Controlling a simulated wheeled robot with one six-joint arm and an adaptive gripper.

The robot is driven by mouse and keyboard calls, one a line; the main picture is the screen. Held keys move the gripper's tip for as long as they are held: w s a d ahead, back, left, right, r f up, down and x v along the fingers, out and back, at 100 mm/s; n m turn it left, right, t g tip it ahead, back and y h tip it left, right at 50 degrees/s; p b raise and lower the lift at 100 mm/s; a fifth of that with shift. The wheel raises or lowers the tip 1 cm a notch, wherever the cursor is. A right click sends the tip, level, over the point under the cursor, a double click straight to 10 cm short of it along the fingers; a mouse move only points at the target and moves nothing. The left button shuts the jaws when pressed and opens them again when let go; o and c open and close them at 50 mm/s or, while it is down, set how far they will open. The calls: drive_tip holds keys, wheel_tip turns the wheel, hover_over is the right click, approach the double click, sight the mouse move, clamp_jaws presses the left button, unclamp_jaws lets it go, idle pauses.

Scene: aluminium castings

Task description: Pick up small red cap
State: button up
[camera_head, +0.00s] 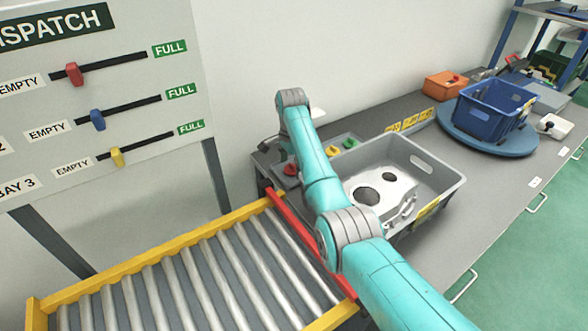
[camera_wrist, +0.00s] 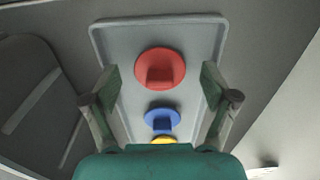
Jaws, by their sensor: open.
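The small red cap (camera_wrist: 160,69) is a round disc with a raised grip tab. It sits on a grey tray (camera_wrist: 118,35), in line with a blue cap (camera_wrist: 161,117) and a partly hidden yellow cap (camera_wrist: 163,140). My gripper (camera_wrist: 160,76) is open, with one finger on each side of the red cap in the wrist view, apart from it. Its height above the cap is hard to tell. In the head view the red cap (camera_head: 291,169) shows left of my arm; my gripper is not clearly visible there.
A grey bin (camera_head: 452,178) holding an aluminium casting (camera_head: 384,190) stands right of the cap tray. A roller conveyor (camera_head: 190,275) lies in front, with a red bar at its end. A blue crate (camera_head: 490,112) stands on a round turntable further right.

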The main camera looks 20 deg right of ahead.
drive_tip(key=shift+d, duration=0.1)
drive_tip(key=c, duration=0.8)
drive_tip(key=shift+r, duration=0.15)
drive_tip(key=shift+c, duration=0.2)
